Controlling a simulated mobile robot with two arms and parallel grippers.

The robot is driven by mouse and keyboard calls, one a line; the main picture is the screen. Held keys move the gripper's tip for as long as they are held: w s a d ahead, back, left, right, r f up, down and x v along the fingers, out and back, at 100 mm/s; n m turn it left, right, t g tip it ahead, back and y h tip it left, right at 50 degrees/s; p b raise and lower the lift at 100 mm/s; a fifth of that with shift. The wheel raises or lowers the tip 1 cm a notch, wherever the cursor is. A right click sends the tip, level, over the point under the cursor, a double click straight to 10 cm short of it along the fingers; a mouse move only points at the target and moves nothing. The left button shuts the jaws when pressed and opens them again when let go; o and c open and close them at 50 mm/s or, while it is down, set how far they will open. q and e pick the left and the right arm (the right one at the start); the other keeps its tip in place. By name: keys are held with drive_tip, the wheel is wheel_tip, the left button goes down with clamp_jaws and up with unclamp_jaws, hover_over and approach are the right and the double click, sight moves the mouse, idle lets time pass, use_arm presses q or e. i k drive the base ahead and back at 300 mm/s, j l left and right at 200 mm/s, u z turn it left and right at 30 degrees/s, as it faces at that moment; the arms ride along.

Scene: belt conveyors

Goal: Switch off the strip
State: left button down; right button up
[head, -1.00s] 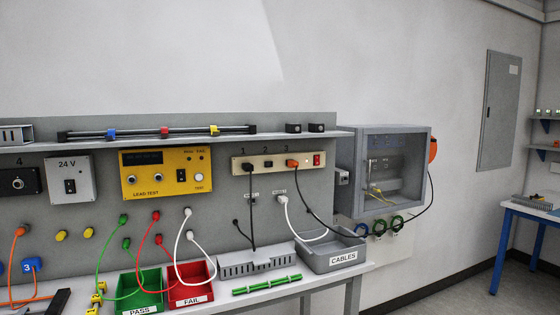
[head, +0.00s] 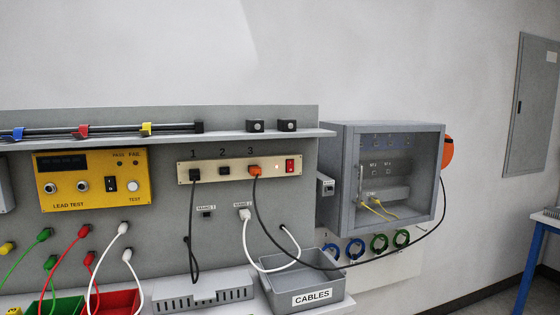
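The beige power strip (head: 222,180) is mounted on the grey back panel under the shelf, with sockets marked 1, 2 and 3. A black plug (head: 195,175) sits in socket 1 and an orange plug (head: 255,170) in socket 3. Socket 2 (head: 224,170) has no plug in it. The red rocker switch (head: 290,166) is at the strip's right end. A small light (head: 277,168) beside it looks lit. Neither of my grippers is in view.
A shelf (head: 320,132) juts out above the strip. Dark cables hang below it. A grey CABLES bin (head: 328,283) and a grey cable tray (head: 180,302) stand below. A grey open-fronted cabinet (head: 335,195) is to the right. The yellow tester (head: 118,190) is left.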

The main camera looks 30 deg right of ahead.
sight(289, 166)
drive_tip(key=i+l, duration=0.15)
drive_tip(key=l, duration=0.75)
drive_tip(key=i+l+u, duration=0.1)
drive_tip(key=l, duration=0.8)
drive_tip(key=i+l+u, duration=0.1)
drive_tip(key=l, duration=0.8)
drive_tip(key=i+l, duration=0.1)
drive_tip(key=l, duration=0.8)
